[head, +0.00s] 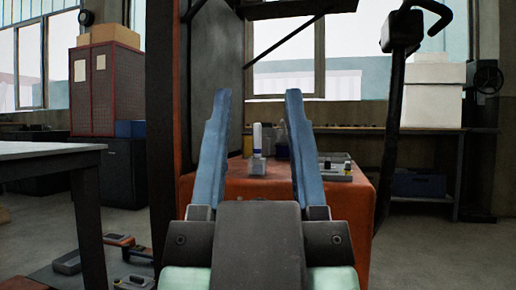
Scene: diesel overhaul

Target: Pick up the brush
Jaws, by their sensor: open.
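My gripper (257,94) is in the middle of the head view, with its two blue fingers wide apart and nothing between them. Beyond the fingers is an orange-red surface (240,188). A small white bottle-like item (257,140) stands on it, seen through the gap between the fingers. Just right of that item are small upright things (282,140), partly hidden by the right finger. I cannot make out which item is the brush. My gripper touches none of these items.
A grey tray with small parts (335,168) lies on the orange-red surface at right. A dark post (395,110) rises beside it. A table (45,151) stands at left, with tools on a floor mat (125,262) below. The floor at right (440,255) is clear.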

